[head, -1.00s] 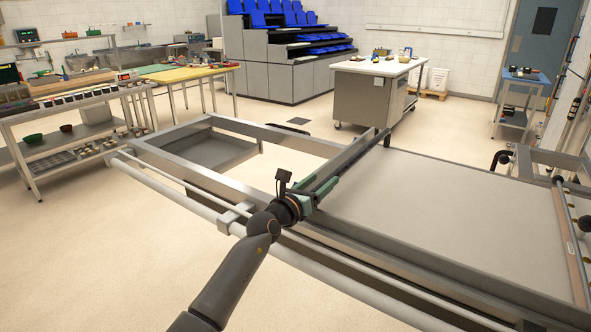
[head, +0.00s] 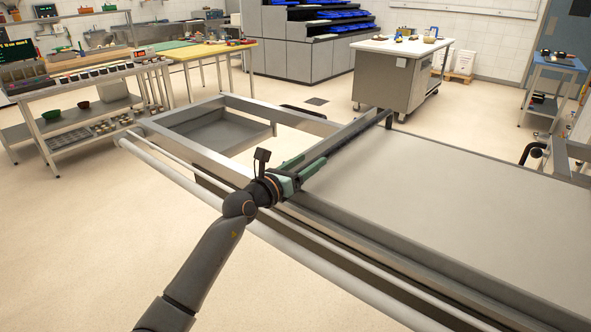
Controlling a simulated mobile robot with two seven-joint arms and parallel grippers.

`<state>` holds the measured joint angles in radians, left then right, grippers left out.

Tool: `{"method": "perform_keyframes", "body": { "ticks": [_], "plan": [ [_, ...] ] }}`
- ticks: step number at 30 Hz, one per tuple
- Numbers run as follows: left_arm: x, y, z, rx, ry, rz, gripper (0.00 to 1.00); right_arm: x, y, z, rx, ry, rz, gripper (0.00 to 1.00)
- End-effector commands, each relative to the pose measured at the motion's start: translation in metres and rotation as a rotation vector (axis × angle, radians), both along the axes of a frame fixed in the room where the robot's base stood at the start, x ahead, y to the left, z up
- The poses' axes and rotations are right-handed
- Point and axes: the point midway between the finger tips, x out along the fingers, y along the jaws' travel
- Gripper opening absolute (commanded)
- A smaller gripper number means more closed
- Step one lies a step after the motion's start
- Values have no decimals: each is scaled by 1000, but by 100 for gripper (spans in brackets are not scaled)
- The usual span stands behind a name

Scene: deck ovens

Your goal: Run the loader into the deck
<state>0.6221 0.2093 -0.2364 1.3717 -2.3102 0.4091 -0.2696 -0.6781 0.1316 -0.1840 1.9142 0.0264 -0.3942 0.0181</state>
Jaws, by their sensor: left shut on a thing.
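The loader is a long metal frame (head: 180,150) with a flat grey bed (head: 450,205) on its right part. A dark crossbar (head: 352,136) runs along the left end of the bed. My left gripper (head: 303,170), with green fingers, is shut on the near end of this crossbar. The fingers partly hide where they meet the bar. A pale round rail (head: 175,178) runs along the near side of the frame. The deck opening does not show. My right gripper does not show.
A white-topped wheeled cabinet (head: 392,76) stands behind the loader. A yellow-topped table (head: 215,51) and a shelved trolley (head: 98,115) stand at the back left. A blue-topped cart (head: 556,62) stands at the back right. The pale floor (head: 70,240) at the near left is clear.

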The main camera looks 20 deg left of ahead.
Motion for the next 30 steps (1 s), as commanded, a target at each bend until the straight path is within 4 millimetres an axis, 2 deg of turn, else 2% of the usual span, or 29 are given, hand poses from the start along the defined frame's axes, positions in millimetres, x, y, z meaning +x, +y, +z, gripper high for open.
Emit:
{"method": "perform_keyframes", "body": {
  "ticks": [1,11,30],
  "plan": [
    [-3,6,0,4,4,7,59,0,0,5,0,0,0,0],
    [-25,14,1,5,4,7,59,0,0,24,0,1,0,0],
    [-66,30,0,4,2,5,59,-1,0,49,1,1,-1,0]
  ]
}}
